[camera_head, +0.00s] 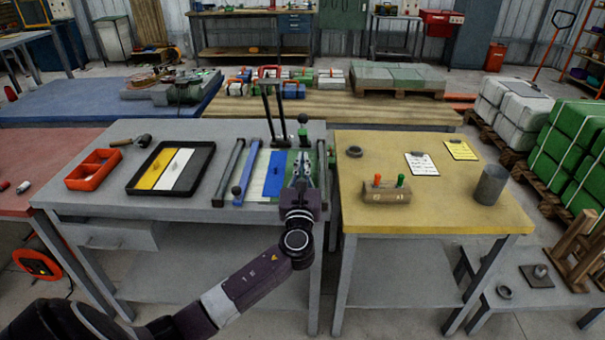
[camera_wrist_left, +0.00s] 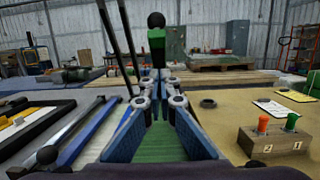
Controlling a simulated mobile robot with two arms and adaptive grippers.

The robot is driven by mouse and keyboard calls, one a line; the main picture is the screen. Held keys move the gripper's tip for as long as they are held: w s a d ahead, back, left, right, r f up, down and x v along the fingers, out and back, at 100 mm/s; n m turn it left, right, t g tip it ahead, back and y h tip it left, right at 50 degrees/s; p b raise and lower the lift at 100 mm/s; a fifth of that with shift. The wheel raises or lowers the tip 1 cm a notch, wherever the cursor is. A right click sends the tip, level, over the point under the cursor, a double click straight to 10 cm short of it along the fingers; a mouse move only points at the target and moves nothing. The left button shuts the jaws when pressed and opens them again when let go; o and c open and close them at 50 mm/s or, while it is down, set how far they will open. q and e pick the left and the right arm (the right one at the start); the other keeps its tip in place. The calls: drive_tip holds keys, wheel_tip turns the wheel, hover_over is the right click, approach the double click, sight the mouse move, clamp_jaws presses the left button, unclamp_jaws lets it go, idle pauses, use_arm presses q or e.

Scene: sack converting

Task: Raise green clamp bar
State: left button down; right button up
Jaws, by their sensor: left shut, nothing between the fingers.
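My left gripper (camera_head: 302,162) is over the right end of the grey bench, its fingers pointing away toward the back. In the left wrist view the fingers (camera_wrist_left: 158,88) are shut with nothing between them. The green clamp bar (camera_head: 321,158) lies along the bench's right side, partly hidden by my gripper. A green strip (camera_wrist_left: 160,142) also shows below the fingers in the left wrist view. Beyond the fingertips stands an upright green piece with a black ball on top (camera_wrist_left: 157,42), apart from the fingers as far as I can tell. My right gripper is out of view.
A tall black frame (camera_head: 272,105) stands behind the gripper. A blue bar (camera_head: 246,172) and a grey bar (camera_head: 229,172) lie left. The black tray (camera_head: 137,177) and red bin (camera_head: 92,184) are farther left. The yellow table (camera_head: 440,205) holds a two-handled block (camera_head: 386,195).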

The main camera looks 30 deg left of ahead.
sight(303, 116)
use_arm(q)
drive_tip(key=shift+w+a+r+p, duration=0.3)
drive_tip(key=shift+w+r+p, duration=0.2)
drive_tip(key=shift+r, duration=0.3)
drive_tip(key=shift+w+a+r+p, duration=0.35)
drive_tip(key=shift+w+r, duration=0.2)
drive_tip(key=shift+r, duration=0.25)
drive_tip(key=shift+r, duration=0.1)
drive_tip(key=shift+g, duration=0.4)
drive_tip(key=r+p, duration=0.1)
drive_tip(key=p, duration=0.1)
drive_tip(key=w+r+p, duration=0.1)
drive_tip(key=p, duration=0.2)
drive_tip(key=a+r+p, duration=0.1)
drive_tip(key=r+p, duration=0.1)
drive_tip(key=shift+w+r+p, duration=0.1)
drive_tip(key=shift+w+p, duration=0.2)
drive_tip(key=shift+w, duration=0.1)
drive_tip(key=shift+w+a+r+h+p, duration=0.2)
drive_tip(key=shift+w+a+r+p, duration=0.1)
drive_tip(key=shift+w+r+p, duration=0.2)
drive_tip(key=shift+w+a+r+h+p, duration=0.25)
drive_tip(key=shift+w+r+p, duration=0.1)
drive_tip(key=shift+r+p, duration=0.2)
drive_tip(key=shift+w+a+r, duration=0.1)
drive_tip(key=shift+w+r, duration=0.05)
drive_tip(key=shift+w, duration=0.05)
